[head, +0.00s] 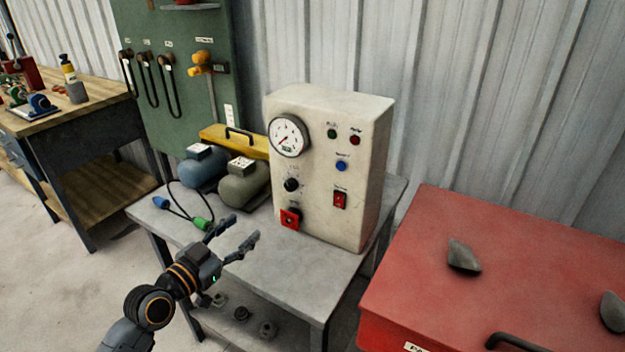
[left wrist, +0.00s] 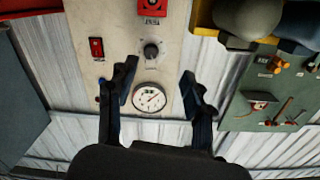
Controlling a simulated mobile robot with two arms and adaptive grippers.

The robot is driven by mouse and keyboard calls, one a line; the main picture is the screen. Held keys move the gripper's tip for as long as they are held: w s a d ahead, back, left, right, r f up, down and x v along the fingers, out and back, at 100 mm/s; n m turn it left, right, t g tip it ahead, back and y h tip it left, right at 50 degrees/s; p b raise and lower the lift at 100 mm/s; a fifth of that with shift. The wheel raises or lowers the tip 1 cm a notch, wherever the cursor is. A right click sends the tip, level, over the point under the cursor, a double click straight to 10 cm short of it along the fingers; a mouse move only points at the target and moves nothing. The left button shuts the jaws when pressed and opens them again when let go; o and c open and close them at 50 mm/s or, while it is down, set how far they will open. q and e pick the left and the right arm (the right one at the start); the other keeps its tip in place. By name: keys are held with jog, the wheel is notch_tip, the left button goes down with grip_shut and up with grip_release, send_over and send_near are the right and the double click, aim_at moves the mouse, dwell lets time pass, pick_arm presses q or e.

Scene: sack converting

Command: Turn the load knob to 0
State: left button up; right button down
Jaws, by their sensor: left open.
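The black load knob (head: 291,184) is on the front of a cream control box (head: 345,225), below the round gauge (head: 289,136). Its scale and pointer are too small to read. My left gripper (head: 237,236) is open and empty, in front of the box and lower left of the knob, apart from it. In the left wrist view, which is upside down, the knob (left wrist: 151,50) shows beyond the open fingers (left wrist: 158,80), between them and a little above. My right gripper is not in view.
A red switch plate (head: 290,219) is below the knob, with a red rocker (head: 340,200) and blue button (head: 341,166) to the right. Two motors (head: 243,183), a cable with blue and green plugs (head: 202,223) and a red cabinet (head: 500,260) are nearby.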

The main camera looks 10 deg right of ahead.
pick_arm(q)
notch_tip(320, 180, up, 2)
jog(key=d+h, duration=0.1)
jog(key=d, duration=0.1)
send_near(288, 187)
jog(key=shift+m, duration=0.3)
jog(key=x, duration=0.6)
jog(key=shift+w+d+p, duration=0.15)
jog(key=shift+d+p, duration=0.1)
jog(key=shift+p, duration=0.15)
jog(key=shift+x, duration=0.85)
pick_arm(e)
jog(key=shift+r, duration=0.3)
pick_arm(q)
grip_shut()
